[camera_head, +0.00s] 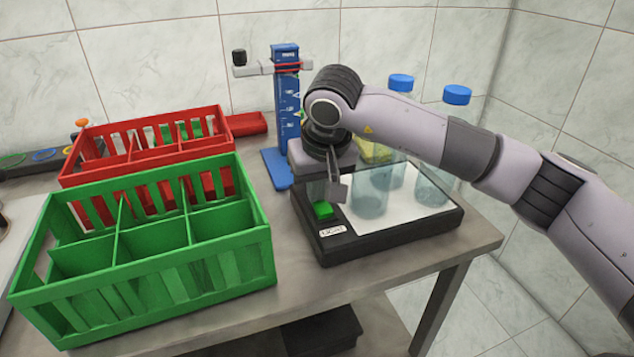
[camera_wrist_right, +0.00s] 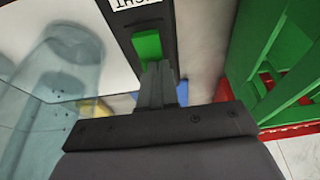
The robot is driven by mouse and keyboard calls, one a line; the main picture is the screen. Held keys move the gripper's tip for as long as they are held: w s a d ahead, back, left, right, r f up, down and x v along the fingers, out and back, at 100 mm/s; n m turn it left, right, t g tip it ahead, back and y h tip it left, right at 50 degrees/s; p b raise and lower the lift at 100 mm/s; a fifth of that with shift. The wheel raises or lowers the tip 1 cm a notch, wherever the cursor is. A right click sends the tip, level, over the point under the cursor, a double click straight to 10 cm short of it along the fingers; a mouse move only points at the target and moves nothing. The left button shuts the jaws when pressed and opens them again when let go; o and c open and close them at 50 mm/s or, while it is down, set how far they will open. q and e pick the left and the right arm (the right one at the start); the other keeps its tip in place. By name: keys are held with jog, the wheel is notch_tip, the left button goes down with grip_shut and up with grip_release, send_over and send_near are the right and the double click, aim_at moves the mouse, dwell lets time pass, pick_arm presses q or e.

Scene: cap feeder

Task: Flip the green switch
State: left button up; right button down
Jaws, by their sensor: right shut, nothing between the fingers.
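The green switch (camera_head: 323,210) is a small bright green rocker on the black front-left border of a light box (camera_head: 390,243), just above a white label. My right gripper (camera_head: 335,192) is right above and behind the switch, pointing down, shut and empty. In the right wrist view the green switch (camera_wrist_right: 147,45) shows just beyond the closed fingertips of my right gripper (camera_wrist_right: 155,70). The tips overlap its edge in the picture; I cannot tell if they touch it. My left gripper is not in view.
A green divided crate (camera_head: 235,240) stands left of the light box, with a red crate (camera_head: 150,140) behind it. A blue stand (camera_head: 286,100) rises behind. The table front is clear.

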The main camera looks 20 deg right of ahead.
jog(key=shift+w+g+p, duration=0.15)
jog(key=shift+g+p, duration=0.25)
jog(key=shift+p, duration=0.3)
jog(key=shift+f, duration=0.3)
jog(key=shift+s+f+b, duration=0.15)
jog(key=shift+s+b, duration=0.15)
jog(key=shift+s, duration=0.6)
